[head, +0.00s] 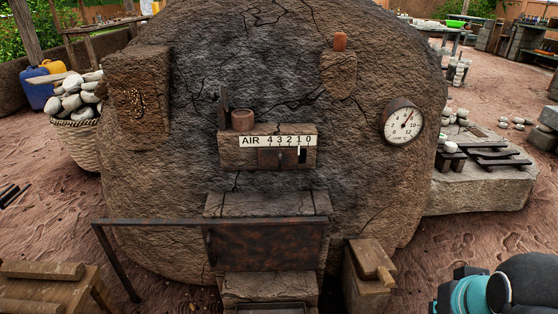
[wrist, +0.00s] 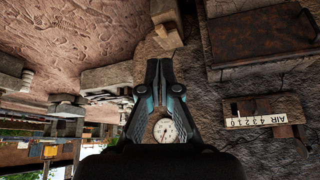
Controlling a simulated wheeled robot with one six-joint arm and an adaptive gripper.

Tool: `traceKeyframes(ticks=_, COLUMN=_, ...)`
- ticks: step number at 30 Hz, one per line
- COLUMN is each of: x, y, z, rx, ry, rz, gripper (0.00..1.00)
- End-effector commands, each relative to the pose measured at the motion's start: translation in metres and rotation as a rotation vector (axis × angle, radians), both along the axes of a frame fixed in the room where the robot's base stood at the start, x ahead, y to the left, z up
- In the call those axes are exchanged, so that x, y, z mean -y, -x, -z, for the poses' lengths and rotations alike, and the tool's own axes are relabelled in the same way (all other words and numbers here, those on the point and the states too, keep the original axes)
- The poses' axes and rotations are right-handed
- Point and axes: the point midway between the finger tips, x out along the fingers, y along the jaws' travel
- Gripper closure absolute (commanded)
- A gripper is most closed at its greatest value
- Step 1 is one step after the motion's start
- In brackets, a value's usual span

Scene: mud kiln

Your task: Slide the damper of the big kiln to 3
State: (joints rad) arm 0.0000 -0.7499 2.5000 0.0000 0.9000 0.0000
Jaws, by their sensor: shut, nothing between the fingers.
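The big kiln (head: 215,85) fills the middle of the head view. Its damper (head: 270,158) is a rusty plate in a slot under a white scale (head: 278,140) reading AIR 4 3 2 1 0. A pale upright mark stands at the plate's right edge, roughly under the 1, with a dark gap to its right. The scale (wrist: 256,121) shows upside down at the right of the wrist view, with the damper (wrist: 262,107) above it, small and dark.
A rusty firebox door (head: 268,246) with a long bar stands below the damper. A clay cup (head: 242,120) sits on the ledge above the scale. A round dial (head: 402,121) is on the kiln's right. A wooden block (head: 368,268) stands at lower right. A stone basket (head: 80,140) stands left.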

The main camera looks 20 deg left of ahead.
Motion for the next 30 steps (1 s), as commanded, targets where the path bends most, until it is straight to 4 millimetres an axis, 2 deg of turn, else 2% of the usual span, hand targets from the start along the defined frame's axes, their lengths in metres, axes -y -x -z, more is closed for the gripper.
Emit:
traceKeyframes(ticks=2, x=0.000, y=0.000, z=0.000, rx=0.000, ry=0.000, rz=0.000, gripper=1.00)
traceKeyframes(ticks=3, x=0.000, y=0.000, z=0.000, rx=0.000, ry=0.000, rz=0.000, gripper=0.95)
traceKeyframes(ticks=7, x=-0.004, y=0.000, z=0.001, rx=-0.001, ry=0.000, rz=-0.019, gripper=0.63)
traceKeyframes(ticks=10, x=-0.016, y=-0.003, z=0.010, rx=-0.034, ry=0.001, rz=-0.066, gripper=0.63)
traceKeyframes(ticks=14, x=-0.040, y=-0.010, z=0.034, rx=-0.127, ry=0.010, rz=-0.160, gripper=0.63)
traceKeyframes(ticks=17, x=-0.063, y=-0.016, z=0.052, rx=-0.204, ry=0.012, rz=-0.233, gripper=0.63)
traceKeyframes(ticks=23, x=-0.127, y=-0.040, z=0.086, rx=-0.271, ry=-0.023, rz=-0.357, gripper=0.63)
traceKeyframes(ticks=30, x=-0.224, y=-0.080, z=0.128, rx=-0.205, ry=-0.104, rz=-0.470, gripper=0.63)
